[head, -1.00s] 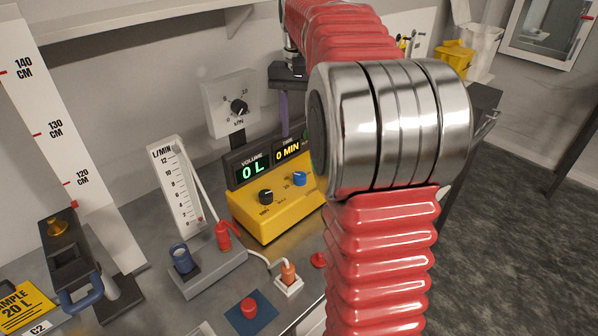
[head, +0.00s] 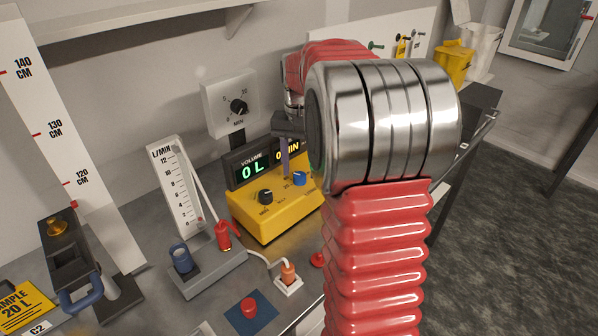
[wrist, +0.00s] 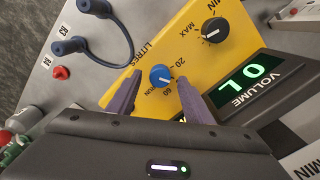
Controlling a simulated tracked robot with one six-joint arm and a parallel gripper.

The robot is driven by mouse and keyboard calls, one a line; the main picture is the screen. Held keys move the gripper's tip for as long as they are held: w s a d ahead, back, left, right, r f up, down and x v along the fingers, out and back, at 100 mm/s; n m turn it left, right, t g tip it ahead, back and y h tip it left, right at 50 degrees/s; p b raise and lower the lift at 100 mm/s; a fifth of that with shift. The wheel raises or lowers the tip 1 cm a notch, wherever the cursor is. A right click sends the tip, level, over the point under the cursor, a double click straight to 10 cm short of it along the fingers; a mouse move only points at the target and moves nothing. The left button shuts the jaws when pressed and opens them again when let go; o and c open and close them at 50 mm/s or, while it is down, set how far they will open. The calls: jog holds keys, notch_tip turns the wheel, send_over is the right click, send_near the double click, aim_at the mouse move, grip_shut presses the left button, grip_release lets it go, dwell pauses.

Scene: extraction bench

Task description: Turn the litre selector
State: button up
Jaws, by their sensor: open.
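The litre selector is a blue knob (head: 299,178) on the sloping front of the yellow pump box (head: 268,221). In the wrist view the blue knob (wrist: 160,75) has a pale pointer line and stands beside the printed word LITRES and the marks 20 and 60. My gripper (wrist: 158,77) is open, with one purple finger on each side of the knob in this view. I cannot tell whether they touch it. In the head view a purple finger (head: 285,160) hangs just above and left of the knob; my arm hides the box's right part.
A black MIN–MAX knob (wrist: 214,29) sits beside the selector. The volume display (head: 252,169) reads 0 L. A dial box (head: 231,104) stands behind. A flow gauge (head: 181,190), a red bottle-shaped part (head: 224,236) and an orange plug (head: 288,273) stand left and in front.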

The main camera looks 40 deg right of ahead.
jog(key=shift+f, duration=0.9)
jog(key=c, duration=1.1)
